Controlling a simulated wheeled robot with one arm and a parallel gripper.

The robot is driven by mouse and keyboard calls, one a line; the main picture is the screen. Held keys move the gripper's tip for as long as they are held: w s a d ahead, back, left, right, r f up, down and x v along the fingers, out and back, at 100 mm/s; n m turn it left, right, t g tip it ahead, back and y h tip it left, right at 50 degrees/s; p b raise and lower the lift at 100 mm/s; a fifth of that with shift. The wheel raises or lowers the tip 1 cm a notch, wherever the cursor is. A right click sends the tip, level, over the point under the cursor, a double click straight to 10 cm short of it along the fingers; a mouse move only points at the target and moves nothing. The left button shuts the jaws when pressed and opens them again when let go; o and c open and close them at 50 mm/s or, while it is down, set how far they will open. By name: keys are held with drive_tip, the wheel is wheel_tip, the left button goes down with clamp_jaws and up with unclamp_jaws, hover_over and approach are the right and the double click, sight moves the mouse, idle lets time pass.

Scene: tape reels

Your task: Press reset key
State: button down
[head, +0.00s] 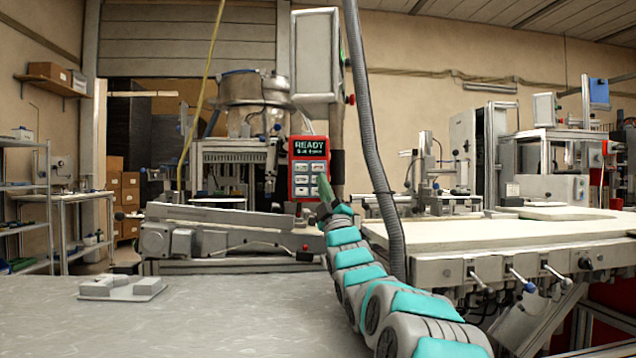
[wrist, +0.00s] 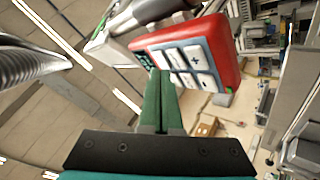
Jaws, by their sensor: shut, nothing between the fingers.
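A red control panel (head: 293,172) hangs in front of the machine at the picture's middle. Its dark screen (head: 309,146) reads READY, with a smaller line under it. Several pale keys (head: 301,168) sit below the screen; I cannot tell which is the reset key. In the wrist view the red panel (wrist: 226,52) is tilted, with its white keys (wrist: 191,57) close beyond the fingertips. My gripper (head: 323,181) has green fingers, shut and empty, at the panel's lower right. The fingertips (wrist: 160,76) overlap the panel's edge in the wrist view; I cannot tell whether they touch it.
A grey hose (head: 366,125) hangs just right of my gripper. A pale worktable (head: 500,236) with levers stands at the right. A grey surface (head: 200,318) in front carries a small flat plate with blocks (head: 122,288). A yellow cable (head: 203,85) hangs at the left.

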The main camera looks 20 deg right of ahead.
drive_tip(key=s+b, duration=0.1)
drive_tip(key=s, duration=0.1)
drive_tip(key=s+a+b, duration=0.1)
drive_tip(key=s+b, duration=0.1)
drive_tip(key=shift+s+a, duration=0.15)
drive_tip(key=shift+s, duration=0.1)
idle(0.7)
